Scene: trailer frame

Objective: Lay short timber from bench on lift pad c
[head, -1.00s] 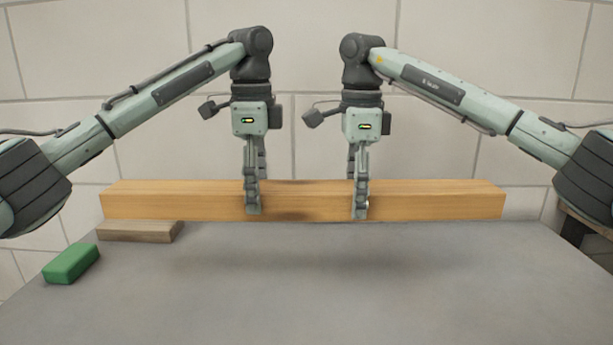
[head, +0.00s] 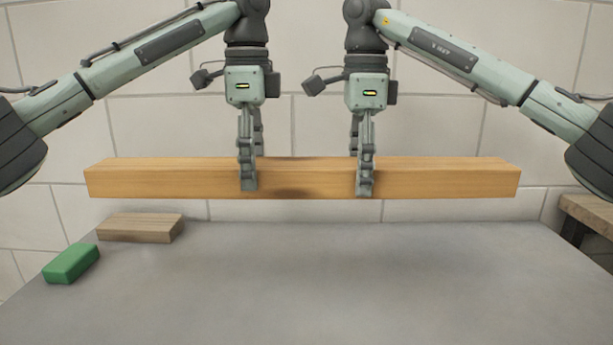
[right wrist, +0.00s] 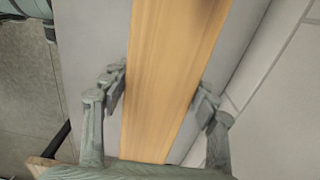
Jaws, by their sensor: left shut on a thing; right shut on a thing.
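The short timber (head: 305,178) is a long light-brown beam, held level above the grey bench (head: 330,290) in the head view. My left gripper (head: 248,185) is shut on it left of its middle. My right gripper (head: 365,188) is shut on it right of its middle. A dark smudge marks the beam's front face between the grippers. In the right wrist view the timber (right wrist: 175,70) runs between the two fingers of my right gripper (right wrist: 163,95). No lift pad can be made out in these frames.
A grey-brown wood block (head: 140,228) and a green block (head: 71,263) lie at the bench's left side. A wooden-topped stand (head: 588,212) is partly visible at the right edge. A pale block wall stands behind. The bench's middle is clear.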

